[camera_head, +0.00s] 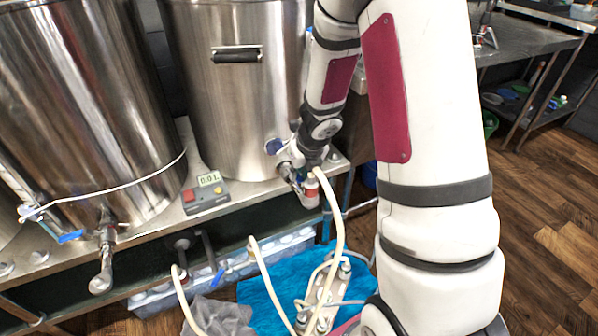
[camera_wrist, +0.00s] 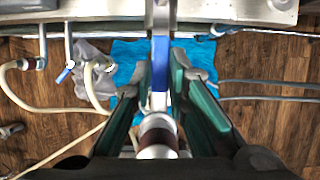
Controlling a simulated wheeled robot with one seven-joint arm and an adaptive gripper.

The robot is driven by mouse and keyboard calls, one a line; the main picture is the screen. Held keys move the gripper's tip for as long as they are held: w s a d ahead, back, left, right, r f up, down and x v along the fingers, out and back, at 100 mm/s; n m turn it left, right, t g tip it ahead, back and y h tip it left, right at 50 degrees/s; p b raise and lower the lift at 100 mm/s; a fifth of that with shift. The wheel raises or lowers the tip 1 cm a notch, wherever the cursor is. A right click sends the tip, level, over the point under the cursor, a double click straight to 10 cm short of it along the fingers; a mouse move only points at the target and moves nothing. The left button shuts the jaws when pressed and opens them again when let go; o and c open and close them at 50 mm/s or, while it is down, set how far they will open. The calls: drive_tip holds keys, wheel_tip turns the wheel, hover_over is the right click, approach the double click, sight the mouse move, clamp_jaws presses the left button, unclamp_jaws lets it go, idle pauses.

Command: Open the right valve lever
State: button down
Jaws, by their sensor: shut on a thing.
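The right valve lever (camera_wrist: 159,99) is a blue handle, seen end-on between the two dark green-padded fingers of my gripper (camera_wrist: 163,76) in the wrist view. The fingers are shut on it, one on each side. Below it in that view is a metal and dark red hose fitting (camera_wrist: 157,132). In the head view the right valve (camera_head: 289,176) comes off the lower front of the right steel kettle (camera_head: 230,110), with a hose fitting (camera_head: 310,190) beside it. My wrist hides most of the valve, and the lever's turn angle is hard to tell there.
A left kettle (camera_head: 85,110) has its own spout (camera_head: 103,265) and a blue lever (camera_head: 70,237). A control box (camera_head: 206,193) stands on the steel bench between the kettles. A cream hose (camera_head: 338,215) hangs close to my gripper. A pump (camera_head: 325,300) sits below on blue cloth.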

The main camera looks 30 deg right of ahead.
drive_tip(key=shift+d, duration=0.1)
drive_tip(key=c, duration=1.6)
unclamp_jaws()
drive_tip(key=shift+o, duration=0.2)
drive_tip(key=shift+r, duration=0.1)
drive_tip(key=v, duration=1.1)
drive_tip(key=shift+s+r, duration=0.2)
drive_tip(key=shift+r, duration=0.15)
